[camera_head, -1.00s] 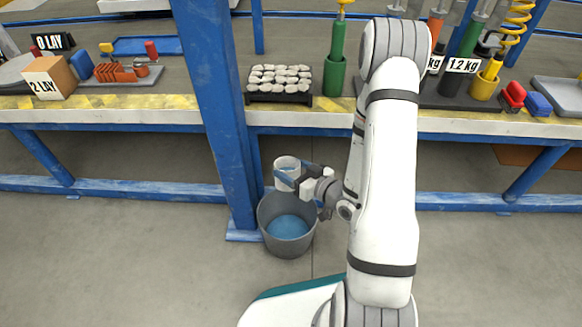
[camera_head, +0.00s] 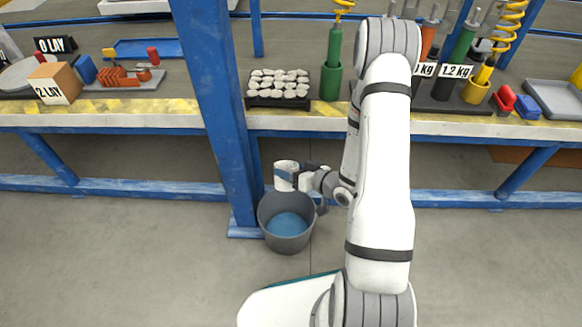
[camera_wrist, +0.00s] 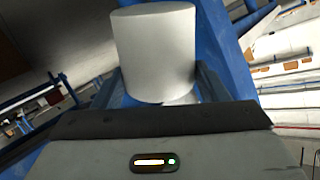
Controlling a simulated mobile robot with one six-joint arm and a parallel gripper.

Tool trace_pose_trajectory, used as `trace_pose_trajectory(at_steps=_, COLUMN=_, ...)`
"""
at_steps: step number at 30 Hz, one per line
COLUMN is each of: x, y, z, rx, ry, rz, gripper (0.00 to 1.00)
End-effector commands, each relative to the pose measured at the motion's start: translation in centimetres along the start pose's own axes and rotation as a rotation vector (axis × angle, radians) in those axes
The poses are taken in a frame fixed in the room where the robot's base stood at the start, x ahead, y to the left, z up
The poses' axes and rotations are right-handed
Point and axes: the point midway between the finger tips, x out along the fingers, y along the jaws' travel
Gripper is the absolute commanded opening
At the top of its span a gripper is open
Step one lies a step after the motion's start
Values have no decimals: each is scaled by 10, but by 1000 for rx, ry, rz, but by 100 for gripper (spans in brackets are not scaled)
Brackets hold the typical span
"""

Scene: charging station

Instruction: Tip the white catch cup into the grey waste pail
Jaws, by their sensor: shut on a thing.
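The white catch cup (camera_head: 285,168) is held above the grey waste pail (camera_head: 286,236), just over its back rim. My gripper (camera_head: 287,178) is shut on the cup from the right. In the wrist view the cup (camera_wrist: 153,50) sits between the two fingers (camera_wrist: 155,84), and a smooth, closed, rounded end faces up. Its open mouth does not show in either view now. The pail stands upright on the floor, with blue in its bottom. I cannot see anything falling from the cup.
A blue post (camera_head: 219,130) stands close left of the pail. The workbench edge (camera_head: 310,118) runs behind and above, with a black tray of pale pieces (camera_head: 279,101) and a green cylinder in a green holder (camera_head: 331,82) on it. The floor in front is clear.

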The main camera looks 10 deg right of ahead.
Motion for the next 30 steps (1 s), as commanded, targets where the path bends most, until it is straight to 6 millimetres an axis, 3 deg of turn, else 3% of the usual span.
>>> trace_pose_trajectory(at_steps=30, x=11, y=11, z=-3, rx=198, ry=-179, rz=-2, gripper=44)
